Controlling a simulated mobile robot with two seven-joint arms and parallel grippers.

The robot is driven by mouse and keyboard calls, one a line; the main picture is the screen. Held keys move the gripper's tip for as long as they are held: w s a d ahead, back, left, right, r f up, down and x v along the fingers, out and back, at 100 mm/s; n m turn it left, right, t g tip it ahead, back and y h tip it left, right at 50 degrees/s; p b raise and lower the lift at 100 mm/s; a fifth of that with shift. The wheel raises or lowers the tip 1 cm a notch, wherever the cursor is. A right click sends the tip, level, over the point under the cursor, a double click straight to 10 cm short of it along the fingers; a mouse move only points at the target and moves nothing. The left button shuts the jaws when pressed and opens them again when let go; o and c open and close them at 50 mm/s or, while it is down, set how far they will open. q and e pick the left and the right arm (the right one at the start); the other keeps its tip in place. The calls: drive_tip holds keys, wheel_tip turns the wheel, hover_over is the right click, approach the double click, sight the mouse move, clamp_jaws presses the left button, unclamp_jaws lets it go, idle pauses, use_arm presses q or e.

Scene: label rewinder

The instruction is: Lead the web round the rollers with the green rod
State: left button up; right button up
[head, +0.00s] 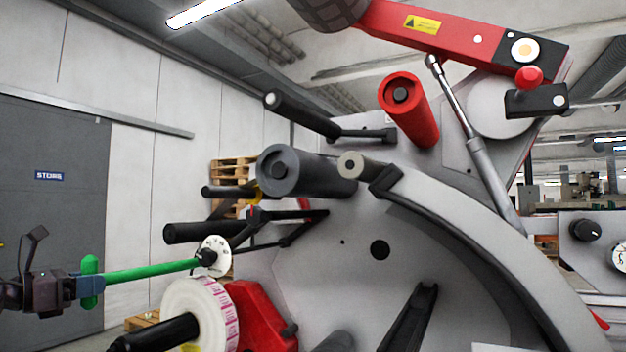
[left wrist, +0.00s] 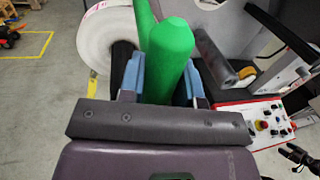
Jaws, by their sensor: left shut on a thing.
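My left gripper (head: 90,283) is at the lower left of the head view, shut on the green rod (head: 150,270). The rod points right, its far end beside a white dial disc (head: 216,246); I cannot tell whether they touch. In the left wrist view the green rod (left wrist: 168,60) stands between the blue fingers of the gripper (left wrist: 163,85). The label roll (head: 192,308) sits on a black spindle below the rod. Rollers include a large dark grey one (head: 310,172), a red one (head: 412,112) and black ones (head: 302,113). No web is clearly visible on them.
The machine's grey side plate (head: 340,260) and curved guard (head: 470,225) fill the right. A red arm (head: 450,38) crosses above. A control panel (left wrist: 265,122) shows in the left wrist view. Open space lies left, before the grey door (head: 50,180).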

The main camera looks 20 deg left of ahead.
use_arm(q)
drive_tip(key=d+p+v, duration=0.1)
drive_tip(key=p+v, duration=0.1)
drive_tip(key=v, duration=0.7)
drive_tip(key=s+d+p+v, duration=0.1)
drive_tip(key=d+p+v, duration=0.1)
drive_tip(key=v, duration=0.7)
drive_tip(key=shift+s+p, duration=0.4)
drive_tip(key=shift+p, duration=0.3)
use_arm(e)
wheel_tip(320, 180, up, 7)
drive_tip(key=w, duration=0.1)
drive_tip(key=shift+f+t, duration=0.2)
drive_tip(key=shift+t, duration=0.1)
use_arm(q)
drive_tip(key=shift+d, duration=0.1)
use_arm(e)
drive_tip(key=shift+w, duration=0.15)
use_arm(q)
drive_tip(key=shift+r, duration=0.15)
use_arm(e)
drive_tip(key=shift+r, duration=0.15)
